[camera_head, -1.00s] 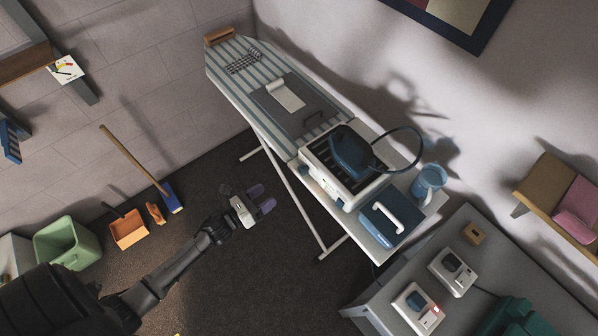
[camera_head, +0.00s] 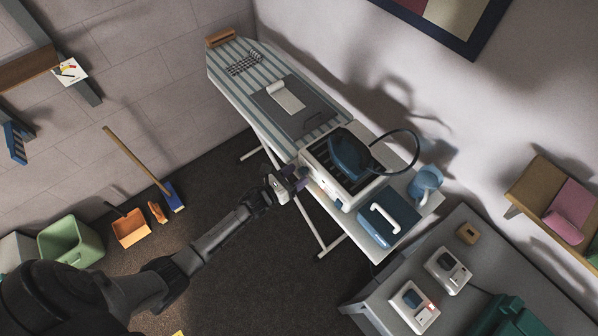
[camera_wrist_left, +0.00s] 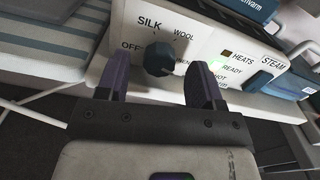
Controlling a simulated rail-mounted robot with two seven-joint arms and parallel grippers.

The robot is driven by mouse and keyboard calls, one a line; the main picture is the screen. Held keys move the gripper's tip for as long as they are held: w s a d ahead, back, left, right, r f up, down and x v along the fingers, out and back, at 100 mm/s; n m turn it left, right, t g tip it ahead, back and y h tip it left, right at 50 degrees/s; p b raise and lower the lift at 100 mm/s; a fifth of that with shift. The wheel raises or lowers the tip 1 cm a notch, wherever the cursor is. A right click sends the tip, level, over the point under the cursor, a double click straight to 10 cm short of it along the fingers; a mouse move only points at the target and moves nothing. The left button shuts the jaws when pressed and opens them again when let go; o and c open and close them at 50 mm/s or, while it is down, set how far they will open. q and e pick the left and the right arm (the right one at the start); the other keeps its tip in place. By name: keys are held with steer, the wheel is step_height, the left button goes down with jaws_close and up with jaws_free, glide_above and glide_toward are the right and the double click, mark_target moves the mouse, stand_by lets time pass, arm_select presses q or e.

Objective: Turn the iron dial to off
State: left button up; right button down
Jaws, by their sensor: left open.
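The white iron station (camera_head: 345,200) stands on the ironing board with the dark blue iron (camera_head: 348,155) resting on its top. In the left wrist view its front panel (camera_wrist_left: 205,42) carries a dark round dial (camera_wrist_left: 158,58). OFF is printed left of the dial, SILK above left, WOOL above right; another label at right is partly hidden. I cannot tell where the dial points. My left gripper (camera_head: 297,175) is open at the panel. In the left wrist view its two purple fingers (camera_wrist_left: 160,80) stand either side of the dial, apart from it. My right gripper is not in view.
The striped ironing board (camera_head: 232,76) stretches to the back left. A blue box with a white handle (camera_head: 388,222) and a blue jug (camera_head: 425,183) stand right of the station. A grey table (camera_head: 385,302) is at lower right.

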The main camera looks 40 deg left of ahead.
arm_select(q)
steer(key=shift+w+d, duration=0.2)
steer(key=shift+w, duration=0.45)
steer(key=shift+c, duration=0.3)
steer(key=c, duration=0.9)
steer(key=shift+o, duration=0.2)
